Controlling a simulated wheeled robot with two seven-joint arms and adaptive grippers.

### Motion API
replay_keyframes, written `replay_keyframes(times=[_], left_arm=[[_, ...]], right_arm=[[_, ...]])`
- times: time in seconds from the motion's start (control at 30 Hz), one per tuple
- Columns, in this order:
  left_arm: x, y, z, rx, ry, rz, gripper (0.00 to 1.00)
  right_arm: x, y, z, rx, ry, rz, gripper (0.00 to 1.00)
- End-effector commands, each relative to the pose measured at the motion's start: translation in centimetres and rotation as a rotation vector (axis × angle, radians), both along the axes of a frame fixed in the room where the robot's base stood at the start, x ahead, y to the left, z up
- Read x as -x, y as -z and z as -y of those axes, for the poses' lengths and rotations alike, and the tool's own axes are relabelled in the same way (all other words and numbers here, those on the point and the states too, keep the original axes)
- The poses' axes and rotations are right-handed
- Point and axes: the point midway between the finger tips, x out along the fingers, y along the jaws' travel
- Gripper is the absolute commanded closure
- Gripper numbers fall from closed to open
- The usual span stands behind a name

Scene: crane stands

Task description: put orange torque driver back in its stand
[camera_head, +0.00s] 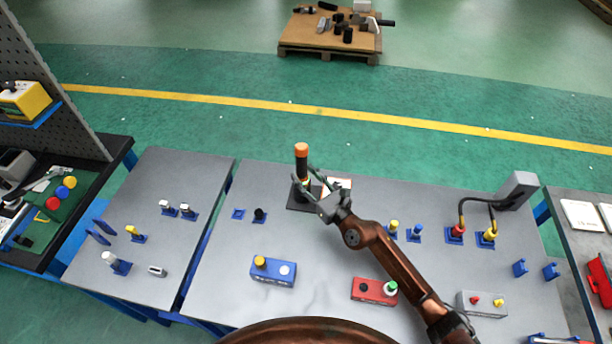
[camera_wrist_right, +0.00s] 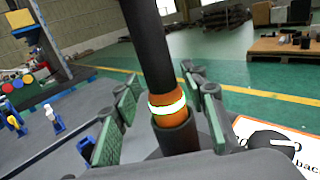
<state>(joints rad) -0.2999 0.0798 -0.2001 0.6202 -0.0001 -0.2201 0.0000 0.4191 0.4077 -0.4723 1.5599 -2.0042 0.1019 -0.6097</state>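The torque driver (camera_head: 302,163) has an orange cap, a black body and an orange lower part with a glowing green-white ring. It stands upright on a dark stand base (camera_head: 299,205) near the back of the middle table. In the right wrist view, the driver's (camera_wrist_right: 148,45) lower end sits inside the stand's dark round cup (camera_wrist_right: 177,135). My right gripper (camera_head: 312,187) is at the lower part of the driver. In the wrist view its green-padded fingers (camera_wrist_right: 170,112) are spread on both sides, with gaps to the driver. My left gripper is not in view.
A blue box (camera_head: 272,270) and a red box (camera_head: 373,291) with buttons stand nearer the front. Small blue holders with connectors (camera_head: 393,229) are to the right. The table between the boxes is clear.

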Motion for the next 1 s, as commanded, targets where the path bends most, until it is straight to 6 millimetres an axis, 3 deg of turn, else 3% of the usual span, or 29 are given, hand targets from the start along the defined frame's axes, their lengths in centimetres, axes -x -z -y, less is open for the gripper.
replay_keyframes(times=[0.17, 0.57, 1.0], left_arm=[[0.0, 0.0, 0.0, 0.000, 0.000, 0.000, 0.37], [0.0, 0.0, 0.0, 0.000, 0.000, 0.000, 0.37], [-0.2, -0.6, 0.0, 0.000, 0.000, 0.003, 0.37]], right_arm=[[0.0, 0.2, 0.0, 0.002, 0.000, -0.002, 0.47], [0.1, 0.5, 0.1, 0.006, 0.000, -0.008, 0.47], [2.5, 0.3, 1.8, 0.005, 0.000, -0.005, 0.47]])
